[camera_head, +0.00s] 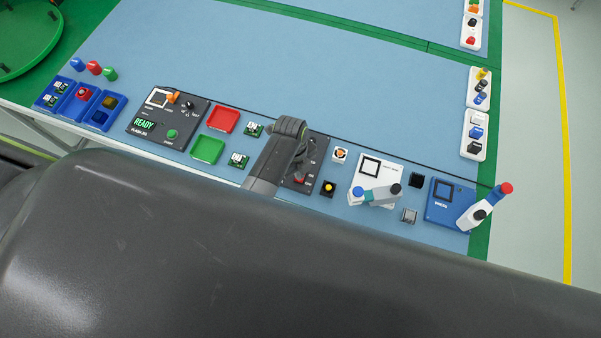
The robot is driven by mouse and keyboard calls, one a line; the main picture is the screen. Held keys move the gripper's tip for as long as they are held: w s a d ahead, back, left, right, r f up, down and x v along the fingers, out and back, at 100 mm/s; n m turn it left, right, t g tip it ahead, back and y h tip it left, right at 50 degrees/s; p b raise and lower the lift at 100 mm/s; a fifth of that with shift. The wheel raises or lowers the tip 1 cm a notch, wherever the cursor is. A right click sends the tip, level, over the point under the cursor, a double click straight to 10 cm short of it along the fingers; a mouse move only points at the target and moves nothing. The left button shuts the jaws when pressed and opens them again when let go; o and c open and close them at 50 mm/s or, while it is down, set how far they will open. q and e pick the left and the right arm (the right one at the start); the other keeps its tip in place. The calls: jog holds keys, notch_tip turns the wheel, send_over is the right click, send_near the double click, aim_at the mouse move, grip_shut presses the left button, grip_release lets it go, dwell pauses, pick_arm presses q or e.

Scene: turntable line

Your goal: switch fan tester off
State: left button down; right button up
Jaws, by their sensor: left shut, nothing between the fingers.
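A dark panel (319,152), which looks like the fan tester, lies on the blue table mat near its front edge, right of centre. My left gripper (299,167) is shut and empty over its left part, fingers pointing down. It hides much of the panel's face. A small red part (299,180) shows on the panel just below the fingertips. I cannot tell whether the fingers touch it, or which way any switch stands. A white fan-like block (340,155) and a black one with a yellow centre (328,188) are beside the panel. My right gripper is not in view.
Left are a black flasher panel reading READY (155,135), a red tray (222,120) and a green tray (207,150). Right are a white press station (364,185) and a blue one (440,211) with levers. The mat (300,65) behind is clear.

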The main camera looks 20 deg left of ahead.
pick_arm(q)
jog(key=shift+f+b, duration=0.35)
jog(key=shift+f, duration=0.3)
jog(key=shift+r, duration=0.15)
notch_tip(320, 180, up, 3)
jog(key=p, duration=0.3)
jog(key=shift+f, duration=0.2)
jog(key=shift+r, duration=2.1)
